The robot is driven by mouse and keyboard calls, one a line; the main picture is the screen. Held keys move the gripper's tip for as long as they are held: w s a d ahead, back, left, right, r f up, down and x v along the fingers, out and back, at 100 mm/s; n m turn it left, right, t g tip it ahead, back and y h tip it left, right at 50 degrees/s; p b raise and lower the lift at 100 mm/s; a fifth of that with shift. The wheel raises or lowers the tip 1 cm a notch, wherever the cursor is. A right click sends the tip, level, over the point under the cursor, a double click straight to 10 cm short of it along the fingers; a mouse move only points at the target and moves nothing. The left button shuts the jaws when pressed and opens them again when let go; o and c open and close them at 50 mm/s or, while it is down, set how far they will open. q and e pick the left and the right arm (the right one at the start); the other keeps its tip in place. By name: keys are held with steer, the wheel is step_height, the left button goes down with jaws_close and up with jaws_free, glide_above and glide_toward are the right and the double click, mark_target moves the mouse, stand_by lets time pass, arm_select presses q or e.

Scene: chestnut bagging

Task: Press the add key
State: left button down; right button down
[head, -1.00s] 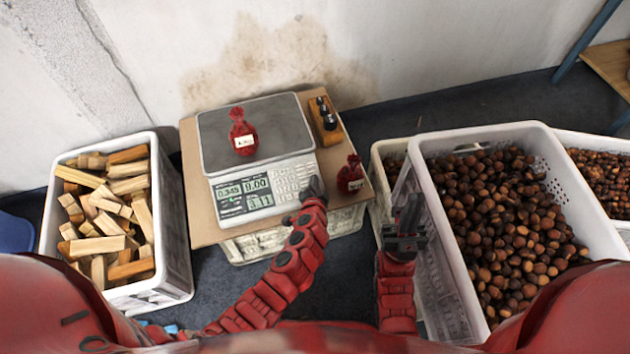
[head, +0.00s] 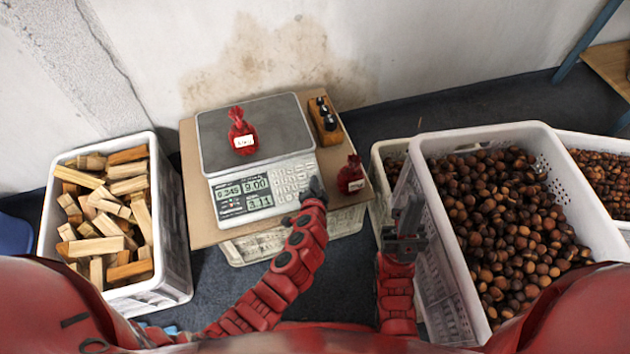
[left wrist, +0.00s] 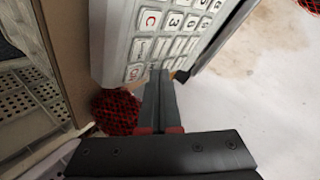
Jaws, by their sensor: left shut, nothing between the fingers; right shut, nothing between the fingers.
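The scale (head: 262,170) stands on a brown board, with its keypad (head: 290,178) at the front right and its display (head: 243,194) lit to the left of the keys. The keypad also shows in the left wrist view (left wrist: 165,30). My left gripper (head: 314,188) is shut and empty, its tip at the lower right corner of the keypad. In the left wrist view its fingers (left wrist: 160,85) point at the keypad's lower keys; I cannot tell whether they touch. The add key's label is not readable. My right gripper (head: 404,225) is shut and empty beside the chestnut crate.
A tied red net bag (head: 241,134) lies on the scale pan; another (head: 351,175) lies on the board right of the scale. A wooden block with black-topped pieces (head: 327,122) stands behind it. Crates of wood (head: 167,215) and chestnuts (head: 455,250) stand either side.

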arm_select(q)
steer(key=shift+r, duration=0.1)
steer(key=shift+s+d+r+p, duration=0.1)
steer(key=shift+s+r+p, duration=0.1)
steer(key=shift+r+p, duration=0.35)
steer(key=shift+r, duration=0.2)
steer(key=r+p, duration=0.1)
steer(key=s+r+p, duration=0.1)
steer(key=r, duration=0.1)
steer(key=r+p, duration=0.1)
steer(key=shift+s+d+r, duration=0.2)
steer(key=shift+s+r, duration=0.05)
steer(key=shift+s, duration=0.05)
stand_by(1.5)
